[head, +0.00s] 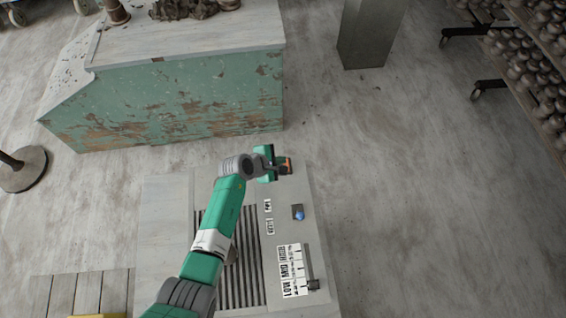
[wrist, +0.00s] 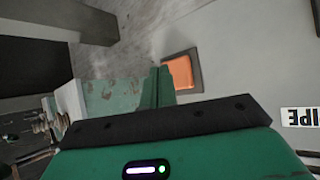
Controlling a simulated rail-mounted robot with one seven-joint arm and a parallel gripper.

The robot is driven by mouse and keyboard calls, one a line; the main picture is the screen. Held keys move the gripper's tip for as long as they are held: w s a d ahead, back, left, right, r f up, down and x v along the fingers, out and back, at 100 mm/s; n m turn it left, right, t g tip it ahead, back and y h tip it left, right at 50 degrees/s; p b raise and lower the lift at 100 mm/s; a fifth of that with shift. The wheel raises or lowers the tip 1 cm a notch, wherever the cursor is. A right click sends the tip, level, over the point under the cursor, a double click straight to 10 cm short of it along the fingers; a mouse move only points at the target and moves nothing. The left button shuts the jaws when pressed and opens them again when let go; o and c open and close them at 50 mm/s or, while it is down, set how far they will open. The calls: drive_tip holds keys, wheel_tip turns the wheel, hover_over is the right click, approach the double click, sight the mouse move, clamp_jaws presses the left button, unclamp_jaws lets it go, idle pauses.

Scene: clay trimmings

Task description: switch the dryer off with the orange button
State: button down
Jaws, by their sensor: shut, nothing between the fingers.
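The orange button (head: 289,163) is at the far end of the dryer's pale top panel (head: 315,240), partly hidden by my gripper in the head view. In the wrist view the orange button (wrist: 180,72) shows clearly, square, on a dark plate. My gripper (head: 282,170) is over that far end of the panel, close beside the button. In the wrist view its green fingers (wrist: 160,70) are shut and empty, with tips just left of the button. I cannot tell whether they touch it.
A blue button (head: 298,213) and a black slider knob (head: 313,285) beside a printed scale are nearer on the panel. Left of them is a slatted grille (head: 252,270).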

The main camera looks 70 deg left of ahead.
wheel_tip(320, 180, up, 6)
drive_tip(key=p, duration=0.6)
idle(0.4)
